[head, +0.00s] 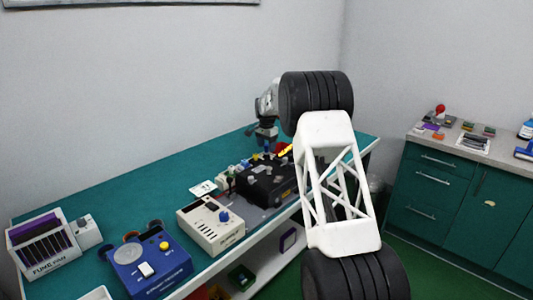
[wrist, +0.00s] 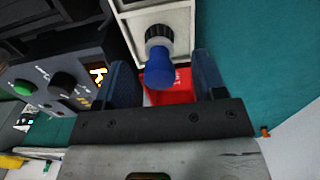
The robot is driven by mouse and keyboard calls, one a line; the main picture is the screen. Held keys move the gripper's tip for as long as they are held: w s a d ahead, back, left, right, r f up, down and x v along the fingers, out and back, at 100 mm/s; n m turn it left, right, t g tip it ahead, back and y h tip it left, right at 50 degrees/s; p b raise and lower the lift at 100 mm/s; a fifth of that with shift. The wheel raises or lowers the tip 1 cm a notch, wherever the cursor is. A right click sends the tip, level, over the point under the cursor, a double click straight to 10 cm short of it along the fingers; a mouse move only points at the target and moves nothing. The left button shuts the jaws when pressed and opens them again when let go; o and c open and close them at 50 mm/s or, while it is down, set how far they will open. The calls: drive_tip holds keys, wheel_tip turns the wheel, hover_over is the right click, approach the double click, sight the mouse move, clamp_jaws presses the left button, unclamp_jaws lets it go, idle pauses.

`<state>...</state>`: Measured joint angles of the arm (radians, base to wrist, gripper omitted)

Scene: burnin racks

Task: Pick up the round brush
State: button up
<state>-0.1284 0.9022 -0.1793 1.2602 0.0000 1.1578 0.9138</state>
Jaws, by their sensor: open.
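In the wrist view, a short blue cylinder with a ribbed black collar (wrist: 159,68) lies between my gripper's two fingers. It may be the round brush, but I cannot tell for sure. My gripper (wrist: 165,78) is open, with one dark blue finger on each side of it and visible gaps. In the head view, my gripper (head: 266,136) is over the far end of the green bench, and the brush cannot be made out there.
A grey panel (wrist: 40,75) with a green button and black knob is left of my gripper. Bare green surface lies right in the wrist view.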

sight(267, 144)
drive_tip(key=shift+f, duration=1.3)
drive_tip(key=c, duration=1)
drive_tip(key=shift+c, duration=0.2)
drive_tip(key=shift+r, duration=5)
drive_tip(key=shift+s, duration=0.1)
